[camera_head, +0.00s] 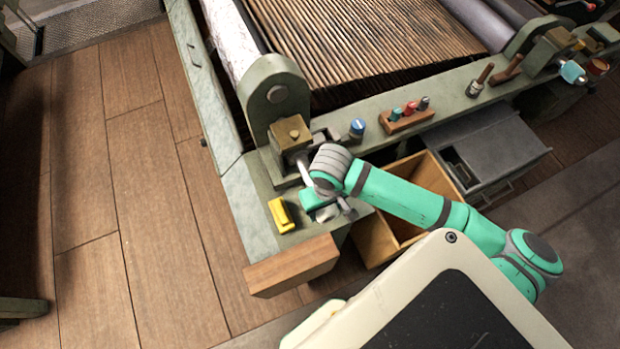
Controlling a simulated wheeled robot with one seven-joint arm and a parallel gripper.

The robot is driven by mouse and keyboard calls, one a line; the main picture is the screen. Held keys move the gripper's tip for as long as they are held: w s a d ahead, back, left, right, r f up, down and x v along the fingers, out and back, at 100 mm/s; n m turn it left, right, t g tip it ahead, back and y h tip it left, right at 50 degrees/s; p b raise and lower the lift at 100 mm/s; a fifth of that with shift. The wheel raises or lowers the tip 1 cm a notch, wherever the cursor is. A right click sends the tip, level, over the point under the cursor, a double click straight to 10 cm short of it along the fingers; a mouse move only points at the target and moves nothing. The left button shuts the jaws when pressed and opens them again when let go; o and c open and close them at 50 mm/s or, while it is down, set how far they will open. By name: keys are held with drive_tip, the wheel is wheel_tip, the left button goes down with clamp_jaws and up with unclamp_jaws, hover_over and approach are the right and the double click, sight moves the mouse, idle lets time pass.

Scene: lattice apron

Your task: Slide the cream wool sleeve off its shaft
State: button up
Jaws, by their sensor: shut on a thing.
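A pale, mottled roller cover (229,38), which looks like the cream wool sleeve, runs along the upper left of the machine. Its near end meets a green rounded end bracket (277,92); the shaft inside it is hidden. A brass-coloured block (290,134) sits at the foot of that bracket. My gripper (326,208) is low over the green frame corner, in front of the block and apart from the sleeve. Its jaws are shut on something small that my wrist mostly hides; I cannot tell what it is.
A yellow block (281,214) lies left of my gripper, above a wooden end block (292,265). A blue-topped jar (357,127) and a wooden rack (407,120) stand on the rail. An open wooden drawer (375,240) lies under my arm. The plank floor at left is clear.

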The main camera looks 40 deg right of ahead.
drive_tip(key=shift+s+a, duration=0.15)
drive_tip(key=shift+s, duration=0.5)
drive_tip(key=shift+s+a, duration=0.15)
drive_tip(key=shift+s, duration=0.5)
drive_tip(key=shift+s, duration=0.1)
drive_tip(key=s+r, duration=0.1)
drive_tip(key=s, duration=0.1)
drive_tip(key=s+a+r, duration=0.1)
drive_tip(key=r, duration=0.1)
drive_tip(key=shift+s, duration=0.4)
